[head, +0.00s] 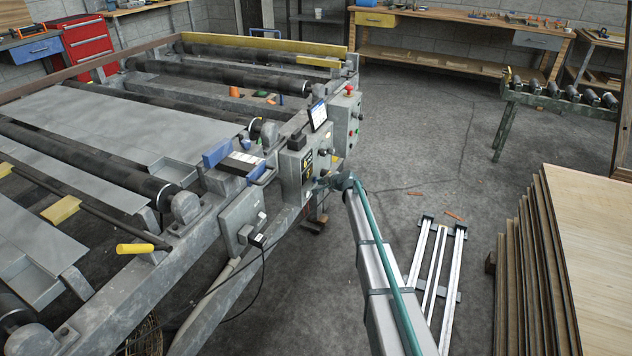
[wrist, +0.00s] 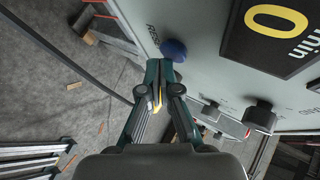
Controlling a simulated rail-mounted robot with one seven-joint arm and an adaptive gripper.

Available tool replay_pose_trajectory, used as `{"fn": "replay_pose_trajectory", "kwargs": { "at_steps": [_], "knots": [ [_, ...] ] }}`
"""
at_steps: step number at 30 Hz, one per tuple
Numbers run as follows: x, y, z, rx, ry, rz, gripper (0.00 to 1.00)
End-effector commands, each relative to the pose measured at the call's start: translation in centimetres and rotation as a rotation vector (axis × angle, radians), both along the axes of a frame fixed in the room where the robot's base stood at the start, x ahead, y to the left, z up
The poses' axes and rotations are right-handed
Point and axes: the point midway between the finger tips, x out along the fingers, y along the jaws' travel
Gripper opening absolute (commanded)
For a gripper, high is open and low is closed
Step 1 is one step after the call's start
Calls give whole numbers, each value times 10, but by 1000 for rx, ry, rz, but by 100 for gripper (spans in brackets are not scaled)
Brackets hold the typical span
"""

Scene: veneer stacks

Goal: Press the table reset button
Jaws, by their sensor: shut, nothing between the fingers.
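The reset button is a round blue button (wrist: 175,50) on the grey control panel (wrist: 205,25), beside lettering that starts "RES". My gripper (wrist: 158,80) is shut and empty. Its fingertips are just below the blue button in the wrist view and overlap its lower edge; I cannot tell whether they touch it. In the head view my gripper (head: 322,182) is at the lower right edge of the control panel (head: 292,183), on the side of the roller table (head: 190,215). The blue button cannot be made out there.
Black knobs (wrist: 262,116) stick out of the panel near the gripper. A box with a red button (head: 349,89) and a small screen (head: 318,114) stand behind it. A veneer stack (head: 585,250) is at right; metal rails (head: 436,262) lie on the floor.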

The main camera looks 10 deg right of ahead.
Motion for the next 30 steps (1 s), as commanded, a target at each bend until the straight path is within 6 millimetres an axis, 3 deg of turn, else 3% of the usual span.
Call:
{"fn": "replay_pose_trajectory", "kwargs": {
  "at_steps": [30],
  "knots": [
    [4, 6, 0, 0, 0, 0, 0]
  ]
}}
